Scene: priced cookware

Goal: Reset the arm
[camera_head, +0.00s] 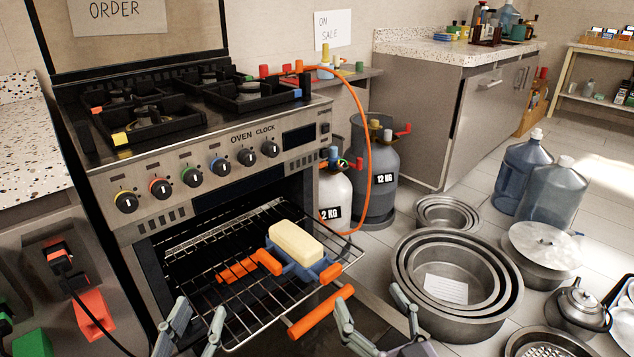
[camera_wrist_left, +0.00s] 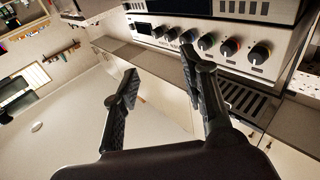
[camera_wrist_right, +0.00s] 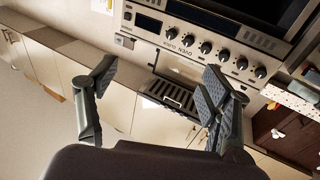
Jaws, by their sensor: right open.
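My left gripper (camera_head: 200,312) is at the bottom of the head view, in front of the oven rack, with its two fingers apart and nothing between them. In the left wrist view its fingers (camera_wrist_left: 160,75) are spread and empty. My right gripper (camera_head: 370,297) is at the bottom centre, to the right of the rack, fingers wide apart and empty. The right wrist view also shows its fingers (camera_wrist_right: 158,70) spread. A blue dish with orange handles (camera_head: 322,272) holds a pale yellow block (camera_head: 296,242) on the pulled-out wire rack (camera_head: 245,318). Neither gripper touches the dish.
The oven (camera_head: 210,170) stands open ahead, with knobs and burners above. Nested round pans (camera_head: 405,270), a lidded pot (camera_head: 540,250) and a kettle (camera_head: 578,310) crowd the floor at right. Gas cylinders (camera_head: 375,180) with an orange hose stand beside the oven.

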